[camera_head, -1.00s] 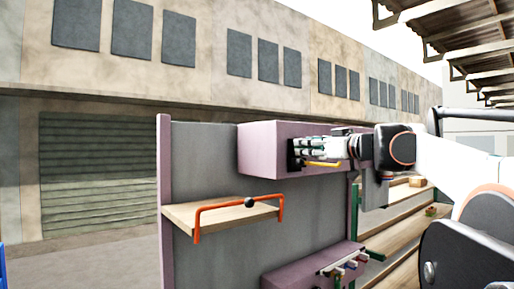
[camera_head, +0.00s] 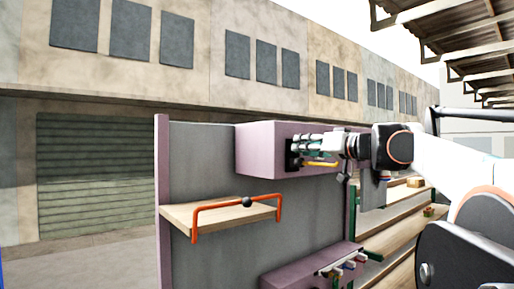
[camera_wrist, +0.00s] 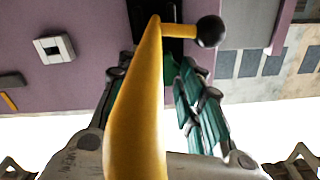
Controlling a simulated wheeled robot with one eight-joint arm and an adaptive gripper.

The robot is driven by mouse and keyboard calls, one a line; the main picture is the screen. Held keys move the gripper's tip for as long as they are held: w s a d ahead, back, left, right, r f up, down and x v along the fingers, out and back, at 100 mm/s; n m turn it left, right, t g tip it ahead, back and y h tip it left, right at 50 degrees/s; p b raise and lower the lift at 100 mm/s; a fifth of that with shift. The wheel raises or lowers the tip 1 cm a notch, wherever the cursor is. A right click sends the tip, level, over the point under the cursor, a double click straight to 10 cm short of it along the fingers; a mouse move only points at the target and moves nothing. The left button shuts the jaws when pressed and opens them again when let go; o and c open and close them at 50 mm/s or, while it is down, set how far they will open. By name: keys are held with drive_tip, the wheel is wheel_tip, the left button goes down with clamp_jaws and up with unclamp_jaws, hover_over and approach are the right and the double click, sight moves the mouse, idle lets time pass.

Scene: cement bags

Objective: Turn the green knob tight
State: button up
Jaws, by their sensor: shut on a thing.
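A yellow handle (camera_head: 322,164) with a black ball end (camera_wrist: 209,31) sits at a black mount (camera_head: 292,155) on the side of the purple upper box. My gripper (camera_head: 306,148) is at this mount, its fingers pointing left. In the wrist view the yellow handle (camera_wrist: 138,110) runs up the middle, between my green-padded fingers (camera_wrist: 155,68), and hides much of the grip.
A wooden shelf (camera_head: 222,215) with an orange rail (camera_head: 235,203) stands out from the grey panel (camera_head: 205,150) at left. A lower purple box (camera_head: 300,278) carries several small coloured levers (camera_head: 347,266). Wooden shelving (camera_head: 400,232) lies to the right.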

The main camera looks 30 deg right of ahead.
drive_tip(key=o, duration=0.8)
drive_tip(key=shift+w, duration=0.1)
